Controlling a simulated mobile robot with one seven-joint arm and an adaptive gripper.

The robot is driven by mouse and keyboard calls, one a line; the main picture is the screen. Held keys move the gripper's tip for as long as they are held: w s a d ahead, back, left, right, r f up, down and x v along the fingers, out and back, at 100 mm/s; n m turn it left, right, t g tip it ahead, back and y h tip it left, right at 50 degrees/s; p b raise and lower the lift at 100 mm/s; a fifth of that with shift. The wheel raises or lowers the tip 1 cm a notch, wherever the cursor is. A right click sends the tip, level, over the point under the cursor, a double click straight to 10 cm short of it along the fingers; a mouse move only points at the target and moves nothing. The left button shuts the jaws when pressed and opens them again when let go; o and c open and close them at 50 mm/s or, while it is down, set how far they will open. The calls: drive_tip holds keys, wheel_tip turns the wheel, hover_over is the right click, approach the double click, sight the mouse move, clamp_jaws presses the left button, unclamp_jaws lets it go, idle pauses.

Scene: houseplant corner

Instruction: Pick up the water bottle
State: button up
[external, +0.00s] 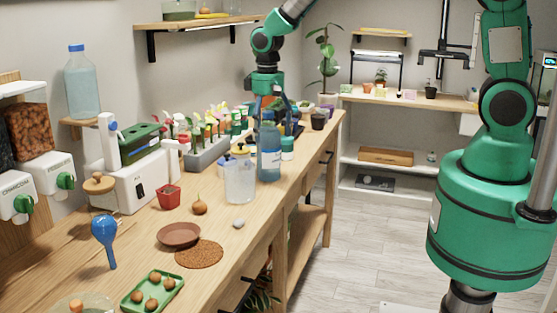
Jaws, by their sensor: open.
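A blue water bottle (269,163) with a pale label stands upright on the wooden bench, near its front edge. My gripper (270,108) points down at the bottle's top, with its fingers apart. I cannot tell whether they are around the bottle's neck or behind it. The fingertips are partly hidden. Another large, clear bluish bottle (82,88) with a blue cap stands on a small wall shelf at the left.
A clear pitcher (239,182) stands close in front of the blue bottle, to its left. A grey planter (207,153) with plants and tags is behind. A terracotta saucer (179,235) lies nearer the front.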

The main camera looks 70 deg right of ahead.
sight(268, 144)
drive_tip(key=shift+f+b, duration=0.3)
drive_tip(key=shift+f, duration=2.2)
drive_tip(key=shift+s, duration=0.1)
drive_tip(key=shift+c, duration=0.3)
drive_tip(key=shift+r, duration=0.1)
drive_tip(key=c, duration=2)
drive_tip(key=shift+r, duration=1.65)
drive_tip(key=shift+s+r, duration=0.1)
drive_tip(key=shift+r, duration=0.1)
drive_tip(key=s+a+r+p, duration=0.1)
drive_tip(key=s+a, duration=0.1)
drive_tip(key=s, duration=1.3)
drive_tip(key=shift+s+a+r, duration=0.15)
drive_tip(key=shift+s+a, duration=0.05)
drive_tip(key=shift+s, duration=0.05)
